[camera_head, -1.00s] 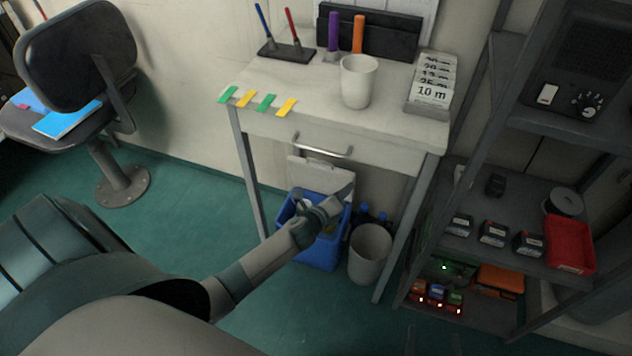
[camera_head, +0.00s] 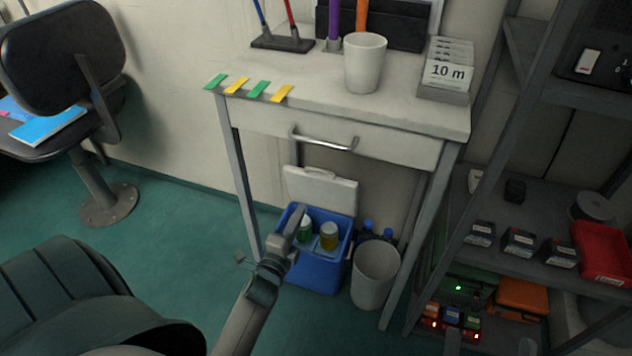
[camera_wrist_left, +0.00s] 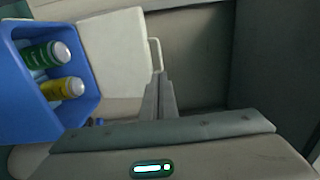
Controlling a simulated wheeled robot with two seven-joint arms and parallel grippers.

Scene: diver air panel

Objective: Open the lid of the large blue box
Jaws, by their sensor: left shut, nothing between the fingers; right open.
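The large blue box (camera_head: 318,274) stands on the floor under the white table. Its white lid (camera_head: 322,190) is raised and stands upright at the box's back edge, with its handle at the top. Inside the box are a green can (camera_head: 305,230) and a yellow can (camera_head: 328,238). The left wrist view shows the open box (camera_wrist_left: 28,115) and the raised lid (camera_wrist_left: 112,60). My left gripper (camera_head: 299,214) is shut and empty, in front of the box's left part in the head view. My right gripper (camera_head: 490,346) shows only as two separated fingertips at the bottom edge.
A grey bin (camera_head: 375,275) stands right of the box, with blue-capped bottles (camera_head: 377,230) behind it. The table (camera_head: 300,85), its drawer handle and legs frame the space above the box. A metal shelf stands at right.

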